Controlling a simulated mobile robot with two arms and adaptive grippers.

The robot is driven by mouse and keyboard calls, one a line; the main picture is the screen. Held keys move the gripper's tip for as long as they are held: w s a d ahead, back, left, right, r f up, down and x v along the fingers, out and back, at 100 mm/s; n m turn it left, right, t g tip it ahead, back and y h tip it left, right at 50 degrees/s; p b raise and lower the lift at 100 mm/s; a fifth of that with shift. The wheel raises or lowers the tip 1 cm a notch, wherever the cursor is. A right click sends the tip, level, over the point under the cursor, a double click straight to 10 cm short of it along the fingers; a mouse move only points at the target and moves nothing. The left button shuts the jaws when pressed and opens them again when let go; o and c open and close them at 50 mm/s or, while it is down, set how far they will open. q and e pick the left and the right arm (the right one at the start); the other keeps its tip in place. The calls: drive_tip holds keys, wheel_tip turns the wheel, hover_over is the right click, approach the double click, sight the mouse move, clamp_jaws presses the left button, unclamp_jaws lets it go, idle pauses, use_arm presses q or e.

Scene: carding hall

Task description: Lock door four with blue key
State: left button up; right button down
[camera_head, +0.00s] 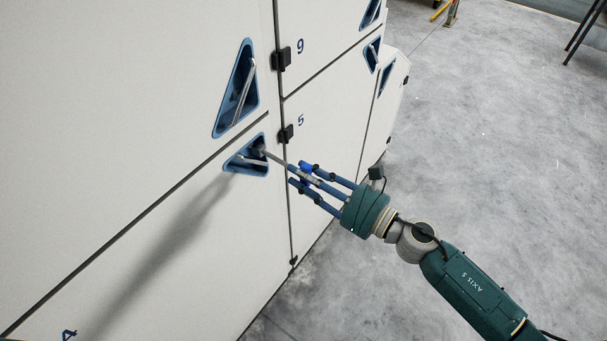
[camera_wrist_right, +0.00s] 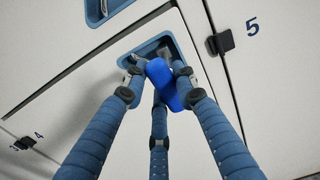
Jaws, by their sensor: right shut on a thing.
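Door four (camera_head: 235,245) is a white panel with a "4" at its lower left in the head view. Near its top right corner is a blue triangular recess (camera_head: 235,167) with a silver handle inside; the recess also shows in the wrist view (camera_wrist_right: 181,51). My right gripper (camera_head: 302,174) has its blue fingers shut on the blue key (camera_wrist_right: 160,82), just outside the recess. The key's grey shaft points into the recess. The blue head partly hides the tip in the wrist view, and I cannot tell how deep it sits. My left gripper is not in view.
Door five (camera_head: 325,125) is right of the seam, with a black catch (camera_head: 286,133) close to my fingers. Another recess (camera_head: 238,90) with a handle is just above.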

drive_tip(key=shift+x, duration=1.35)
idle(0.5)
drive_tip(key=shift+n+b, duration=0.75)
drive_tip(key=shift+n, duration=0.45)
drive_tip(key=shift+f, duration=0.1)
